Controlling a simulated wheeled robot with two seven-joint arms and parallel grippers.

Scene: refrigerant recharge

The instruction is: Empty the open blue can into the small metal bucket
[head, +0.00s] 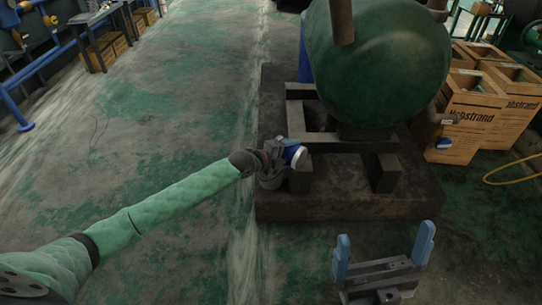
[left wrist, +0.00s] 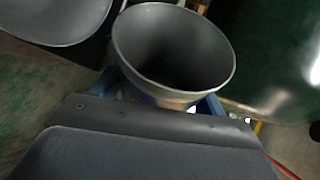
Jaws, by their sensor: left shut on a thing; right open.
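My left gripper (head: 284,152) is shut on the blue can (head: 291,152). The can is tilted in the head view, with a pale round end facing right; I cannot tell there whether this is its mouth or base. The left wrist view shows the can's open grey mouth (left wrist: 172,48) between the blue fingertips; its inside is dark. A grey rounded metal rim, likely the bucket (left wrist: 55,20), shows at upper left in the wrist view. My right gripper (head: 384,250) is open and empty.
A large green tank (head: 378,60) on a dark frame (head: 330,141) stands on the stone plinth (head: 345,205), close right of the can. Cardboard boxes (head: 480,115) and a yellow hose (head: 505,170) are at right.

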